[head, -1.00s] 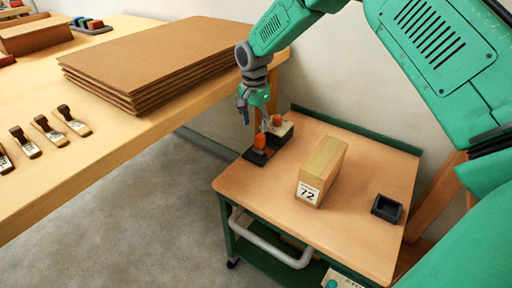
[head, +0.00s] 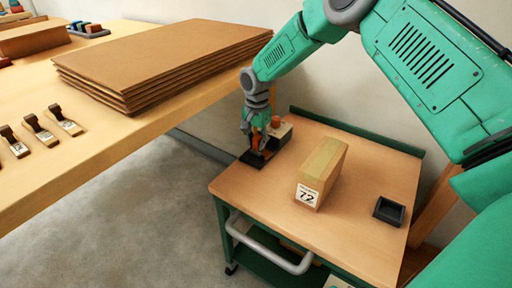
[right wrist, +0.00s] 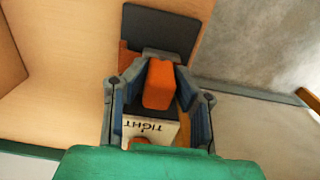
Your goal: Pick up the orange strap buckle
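The orange strap buckle (right wrist: 158,85) is a small upright block that shows between my right gripper's fingers in the right wrist view. In the head view only a sliver of it (head: 258,143) shows behind the fingers. It stands at a dark holder (head: 252,158) on the far left corner of the cart top. My right gripper (right wrist: 161,68) points down with a finger on each side of the buckle and looks open; firm contact is not visible. It also shows in the head view (head: 255,148). My left gripper is not in view.
A pale block marked "TIGHT" (right wrist: 150,130) with an orange knob (head: 275,121) adjoins the buckle. A wooden block marked 72 (head: 322,170) and a dark tray (head: 389,211) stand on the cart (head: 350,235). A workbench with stacked boards (head: 160,60) lies left.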

